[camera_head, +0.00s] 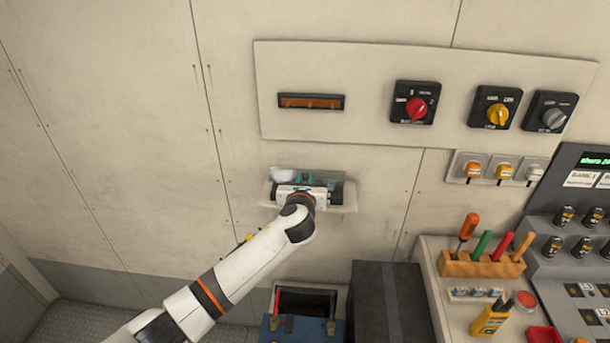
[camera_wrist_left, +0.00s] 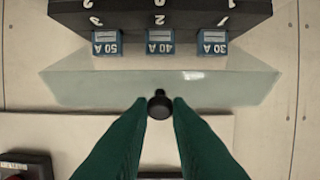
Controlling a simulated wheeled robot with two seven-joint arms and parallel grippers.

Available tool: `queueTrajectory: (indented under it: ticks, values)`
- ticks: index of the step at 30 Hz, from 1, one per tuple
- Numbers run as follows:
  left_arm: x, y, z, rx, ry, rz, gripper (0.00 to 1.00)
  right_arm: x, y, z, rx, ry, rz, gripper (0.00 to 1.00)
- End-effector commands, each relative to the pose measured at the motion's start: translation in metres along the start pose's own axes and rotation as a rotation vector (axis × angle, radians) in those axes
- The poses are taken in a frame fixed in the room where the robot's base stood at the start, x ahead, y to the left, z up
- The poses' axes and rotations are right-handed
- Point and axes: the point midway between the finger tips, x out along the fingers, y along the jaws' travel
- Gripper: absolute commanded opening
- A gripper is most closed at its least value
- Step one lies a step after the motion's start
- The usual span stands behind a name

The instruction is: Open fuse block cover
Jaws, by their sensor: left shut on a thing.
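The fuse block (camera_head: 333,178) is on the wall below the upper switch panel, partly hidden behind my left gripper (camera_head: 311,183). In the left wrist view, the dark fuse block (camera_wrist_left: 160,14) fills the top, with three blue fuses marked 50 A, 40 A and 30 A. The clear cover (camera_wrist_left: 90,82) spreads out from beside the fuses as a see-through panel; the fuses show past its edge. A small black knob (camera_wrist_left: 159,107) is at the middle of the cover's edge. My left gripper's green fingers are shut on this knob. My right gripper is not in view.
A panel (camera_head: 370,70) above carries a red rotary switch (camera_head: 416,108), a yellow one and a grey one. Sockets with plugs (camera_head: 502,171), a tool rack (camera_head: 482,263) and a console stand at the right. A dark box (camera_head: 388,300) and a blue toolbox (camera_head: 300,330) are below.

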Motion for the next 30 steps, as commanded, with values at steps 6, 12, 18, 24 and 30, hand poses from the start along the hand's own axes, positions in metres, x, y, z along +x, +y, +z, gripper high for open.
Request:
queueTrajectory:
  ticks: [6, 12, 18, 24, 30]
  values:
    - [0.0005, -0.0001, -0.0033, 0.000, -0.025, 0.000, 0.00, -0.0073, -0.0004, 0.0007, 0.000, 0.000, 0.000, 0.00]
    - [0.0008, -0.0002, -0.0032, 0.001, -0.029, -0.001, 0.00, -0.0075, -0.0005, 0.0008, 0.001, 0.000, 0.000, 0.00]
    - [0.0008, -0.0002, -0.0032, 0.000, -0.029, -0.001, 0.00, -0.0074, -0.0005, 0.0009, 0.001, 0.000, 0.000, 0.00]
    - [0.0008, -0.0001, -0.0034, 0.000, -0.028, 0.000, 0.38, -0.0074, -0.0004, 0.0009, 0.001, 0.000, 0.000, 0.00]
    - [0.0007, -0.0001, -0.0034, 0.000, -0.028, 0.000, 0.38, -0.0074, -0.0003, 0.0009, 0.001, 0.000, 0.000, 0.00]
